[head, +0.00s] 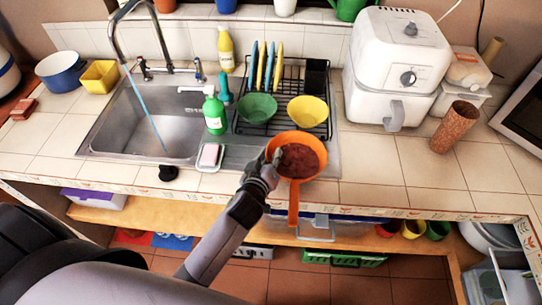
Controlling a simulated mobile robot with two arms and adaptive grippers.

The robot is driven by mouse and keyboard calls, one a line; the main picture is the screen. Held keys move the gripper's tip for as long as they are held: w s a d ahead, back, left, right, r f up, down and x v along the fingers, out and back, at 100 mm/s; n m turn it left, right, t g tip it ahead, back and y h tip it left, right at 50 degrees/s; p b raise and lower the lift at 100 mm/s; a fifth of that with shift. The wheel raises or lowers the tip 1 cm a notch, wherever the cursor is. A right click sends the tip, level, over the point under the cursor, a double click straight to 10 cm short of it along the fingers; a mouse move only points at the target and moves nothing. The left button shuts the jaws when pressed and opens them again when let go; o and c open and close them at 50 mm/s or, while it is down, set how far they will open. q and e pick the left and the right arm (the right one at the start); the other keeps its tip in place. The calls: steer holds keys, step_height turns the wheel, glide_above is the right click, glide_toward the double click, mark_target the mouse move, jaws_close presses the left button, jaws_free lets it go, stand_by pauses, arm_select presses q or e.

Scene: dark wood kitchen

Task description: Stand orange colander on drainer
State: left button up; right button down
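The orange colander (313,163) is held in front of the dish drainer, over the counter's front edge. Its bowl opens upward, its inside looks brown-red, and its long handle points toward me. My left gripper (273,164) is at the colander's left rim and appears shut on it; the fingertips are partly hidden. The black wire drainer (283,121) stands right of the sink. A green bowl (258,107) and a yellow bowl (307,111) sit on its front part, with blue and yellow plates (268,68) upright behind. My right gripper is not in view.
A green soap bottle (214,115) and a sponge dish (209,157) stand left of the drainer. The sink (150,120) has running water. A white air fryer (395,70) stands close on the drainer's right. The front right counter is clear.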

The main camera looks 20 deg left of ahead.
arm_select(q)
steer(key=shift+r, duration=0.15)
steer(key=b+v, duration=0.2)
steer(key=v, duration=1)
stand_by(0.3)
